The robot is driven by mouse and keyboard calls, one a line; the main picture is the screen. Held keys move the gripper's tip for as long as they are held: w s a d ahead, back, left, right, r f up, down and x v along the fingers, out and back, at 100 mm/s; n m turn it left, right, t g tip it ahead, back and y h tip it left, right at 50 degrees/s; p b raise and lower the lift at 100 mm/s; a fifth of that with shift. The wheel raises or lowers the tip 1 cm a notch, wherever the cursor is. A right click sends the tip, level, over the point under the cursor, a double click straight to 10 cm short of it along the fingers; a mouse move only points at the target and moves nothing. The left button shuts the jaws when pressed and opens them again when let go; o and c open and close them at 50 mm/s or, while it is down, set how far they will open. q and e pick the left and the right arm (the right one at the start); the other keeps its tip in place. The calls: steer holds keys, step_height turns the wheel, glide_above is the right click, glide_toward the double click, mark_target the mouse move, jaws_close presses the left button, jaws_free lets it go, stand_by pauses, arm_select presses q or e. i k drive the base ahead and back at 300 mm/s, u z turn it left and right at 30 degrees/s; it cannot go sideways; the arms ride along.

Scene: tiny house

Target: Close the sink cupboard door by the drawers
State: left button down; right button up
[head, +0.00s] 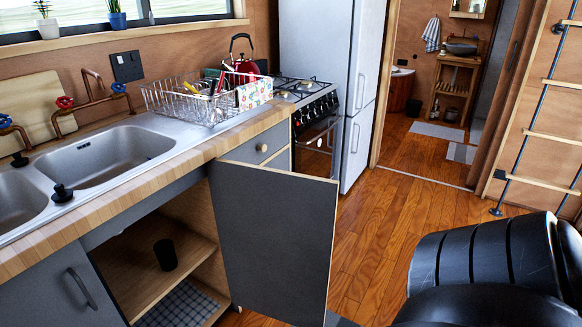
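The sink cupboard door by the drawers (275,230) is a flat dark grey panel with a thin wooden edge. In the head view it stands wide open, swung out from the right side of the cupboard opening beside the drawers. No handle shows on the face I see. The open cupboard (185,235) has wooden shelves with a black cup (165,254) and a checked cloth (180,305) inside. Neither of my grippers is in view; only a black part of my arm shows at the lower right, apart from the door in the picture.
Left of the opening is another grey cupboard door (65,295) with a dark handle. A drawer with a round knob (262,148) sits partly behind the open door. The stove (318,130) and fridge (335,60) stand beyond. Wooden floor (385,235) right of the door is clear.

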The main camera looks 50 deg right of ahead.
mark_target(275, 227)
steer(key=z, duration=2.9)
steer(key=i, duration=3.3)
steer(key=u, duration=4.05)
steer(key=i, duration=0.45)
steer(key=u, duration=0.05)
steer(key=k, duration=0.5)
steer(key=u, duration=1.7)
steer(key=k, duration=0.35)
steer(key=z, duration=0.1)
